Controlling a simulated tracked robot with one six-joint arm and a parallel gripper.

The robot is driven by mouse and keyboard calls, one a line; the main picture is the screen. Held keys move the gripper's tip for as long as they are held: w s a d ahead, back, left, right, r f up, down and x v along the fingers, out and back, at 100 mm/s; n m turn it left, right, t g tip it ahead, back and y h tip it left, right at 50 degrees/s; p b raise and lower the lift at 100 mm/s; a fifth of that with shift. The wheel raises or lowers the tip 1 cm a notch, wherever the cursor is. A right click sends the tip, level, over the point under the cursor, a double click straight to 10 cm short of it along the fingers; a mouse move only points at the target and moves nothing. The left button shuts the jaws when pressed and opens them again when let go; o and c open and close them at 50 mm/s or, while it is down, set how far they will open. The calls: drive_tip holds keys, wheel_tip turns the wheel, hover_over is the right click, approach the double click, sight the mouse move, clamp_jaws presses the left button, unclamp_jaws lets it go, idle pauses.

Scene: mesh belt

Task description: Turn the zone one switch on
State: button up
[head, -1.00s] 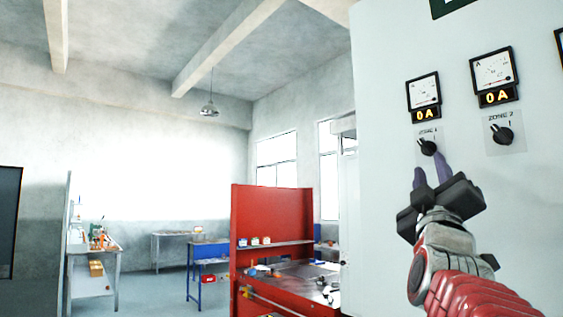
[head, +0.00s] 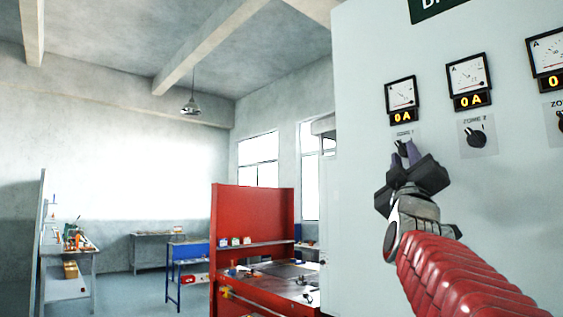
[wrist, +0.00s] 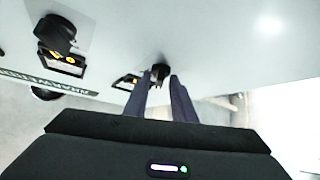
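The zone one switch (head: 402,147) is a black rotary knob on a small light plate, under the leftmost meter of the pale panel (head: 355,110). My gripper (head: 404,154) is at this knob, with its two purple-grey fingers pointing at the panel. In the wrist view, the knob (wrist: 160,71) sits between the fingertips (wrist: 160,76), one on each side. The fingers are apart, and I cannot tell whether they touch the knob. The fingers partly hide the knob in the head view. The display (head: 403,117) above it reads 0 A.
The zone two switch (head: 476,138) is to the right, under a meter (head: 468,75) and a 0 A display (head: 472,101). A third knob (head: 560,121) is at the right edge. A red workbench (head: 252,212) stands left of the panel.

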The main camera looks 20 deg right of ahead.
clamp_jaws()
drive_tip(key=shift+a, duration=0.25)
drive_tip(key=shift+d, duration=0.15)
